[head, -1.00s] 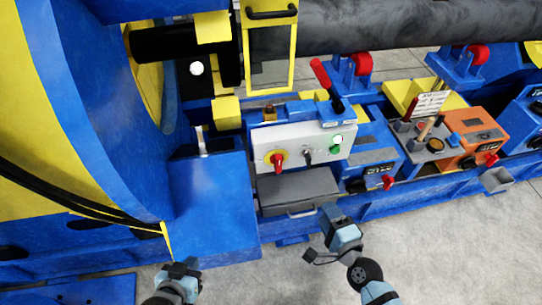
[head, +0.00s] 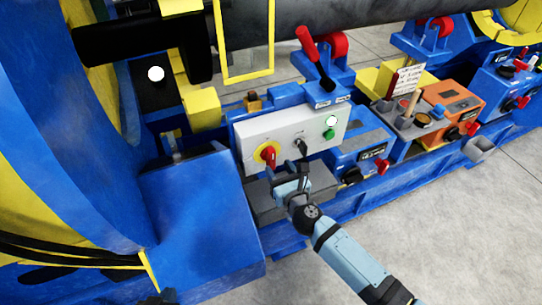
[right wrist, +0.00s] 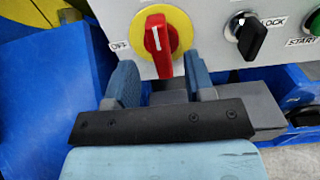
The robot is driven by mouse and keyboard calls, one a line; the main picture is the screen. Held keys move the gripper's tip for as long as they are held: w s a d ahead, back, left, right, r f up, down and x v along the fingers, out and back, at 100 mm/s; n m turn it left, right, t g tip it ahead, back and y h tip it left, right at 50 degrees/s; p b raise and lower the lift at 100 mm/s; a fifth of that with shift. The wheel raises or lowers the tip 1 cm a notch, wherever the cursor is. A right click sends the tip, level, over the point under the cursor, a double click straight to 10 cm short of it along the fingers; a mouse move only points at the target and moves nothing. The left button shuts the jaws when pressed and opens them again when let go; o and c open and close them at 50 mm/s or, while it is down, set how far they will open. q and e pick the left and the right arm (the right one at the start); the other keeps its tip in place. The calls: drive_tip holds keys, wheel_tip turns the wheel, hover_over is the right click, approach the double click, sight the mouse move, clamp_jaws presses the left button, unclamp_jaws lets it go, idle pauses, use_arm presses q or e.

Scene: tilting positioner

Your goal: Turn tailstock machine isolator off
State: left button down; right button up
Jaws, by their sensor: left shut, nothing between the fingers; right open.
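The red isolator knob on a yellow disc (head: 266,154) is on the left of a grey-white control panel (head: 245,133). In the right wrist view the knob (right wrist: 158,45) stands nearly upright, its white mark towards the top, with an OFF label (right wrist: 119,46) to its left. My right gripper (head: 287,172) is open just below and in front of the knob; its fingers (right wrist: 160,75) lie either side of the knob's lower end. I cannot tell whether they touch it. Only a dark bit of my left gripper (head: 155,298) shows at the bottom edge; it is shut and empty.
A black key switch marked LOCK (right wrist: 248,35) and a green button (head: 329,134) sit right of the knob. A grey drawer box (head: 262,207) is below the panel. A large blue housing (head: 200,215) stands to the left. Other control boxes with red handles stand right.

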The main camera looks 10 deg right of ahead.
sight(273, 159)
drive_tip(key=w, duration=0.2)
drive_tip(key=w+a, duration=0.1)
drive_tip(key=w, duration=0.1)
drive_tip(key=shift+w, duration=0.2)
drive_tip(key=shift+w+a, duration=0.1)
drive_tip(key=shift+w, duration=0.5)
clamp_jaws()
